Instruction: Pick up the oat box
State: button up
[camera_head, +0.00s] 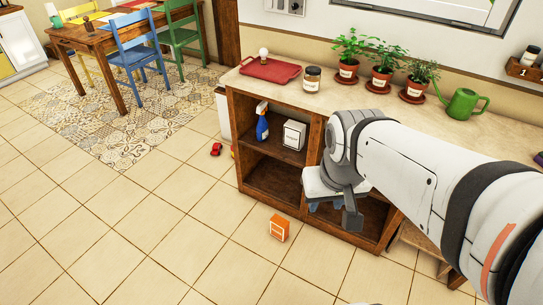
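A white box (294,134) with a small label stands on the upper shelf of the wooden shelving unit. An orange box (279,228) with a pale mark lies on the tiled floor in front of the unit. The print on both is too small to read, so I cannot tell which is the oat box. My gripper (333,212) hangs in front of the unit's right part, to the right of and lower in the picture than the white box. Its fingers appear apart with nothing visible between them. It touches neither box.
A blue spray bottle (262,122) stands left of the white box. The countertop holds a red tray (270,70), a jar (312,79), several potted plants and a green watering can (463,103). A red toy car (216,149) lies on the floor. The floor at left is mostly clear.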

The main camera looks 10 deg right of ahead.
aim_at(279, 226)
jog(key=u, duration=0.05)
jog(key=i, duration=1)
jog(key=z, duration=0.05)
